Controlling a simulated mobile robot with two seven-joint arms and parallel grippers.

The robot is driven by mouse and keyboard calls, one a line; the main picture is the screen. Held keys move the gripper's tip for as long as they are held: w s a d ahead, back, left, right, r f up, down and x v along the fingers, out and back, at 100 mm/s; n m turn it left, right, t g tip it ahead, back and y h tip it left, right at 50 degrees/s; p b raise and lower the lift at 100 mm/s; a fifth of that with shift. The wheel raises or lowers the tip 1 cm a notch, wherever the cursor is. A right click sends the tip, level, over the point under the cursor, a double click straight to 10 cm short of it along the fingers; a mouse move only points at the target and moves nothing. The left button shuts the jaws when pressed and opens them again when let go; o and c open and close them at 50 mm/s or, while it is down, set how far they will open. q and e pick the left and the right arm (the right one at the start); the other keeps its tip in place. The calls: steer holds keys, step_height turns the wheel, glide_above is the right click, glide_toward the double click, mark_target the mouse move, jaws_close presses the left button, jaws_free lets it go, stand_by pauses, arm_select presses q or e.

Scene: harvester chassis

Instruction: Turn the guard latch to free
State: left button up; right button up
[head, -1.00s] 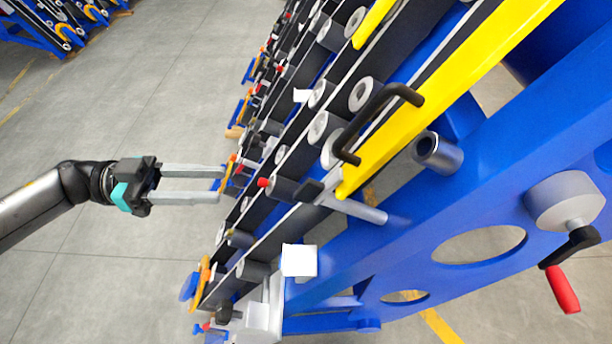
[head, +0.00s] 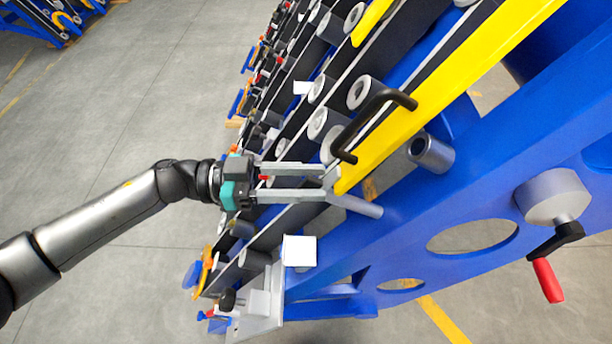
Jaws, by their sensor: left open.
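The yellow guard bar (head: 420,110) runs diagonally along the blue chassis, with a black handle (head: 372,120) on it. At its lower end a grey pin-like part (head: 357,206), seemingly part of the guard latch, sticks out to the lower right. A red tip (head: 264,178) shows between my left gripper's fingers, near the palm. My left gripper (head: 326,182) is open, its two grey fingers reaching right to the guard's lower end, on either side of the latch area. Most of the latch is hidden by the fingers; contact cannot be told. My right gripper is not in view.
The blue frame (head: 400,225) fills the right side. A grey hub with a red-handled crank (head: 548,280) and a short grey tube (head: 432,153) stick out from it. A white block (head: 300,250) sits below the gripper. Open floor (head: 120,130) lies left.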

arm_select(q)
steer(key=shift+c, duration=0.2)
jaws_close()
stand_by(0.3)
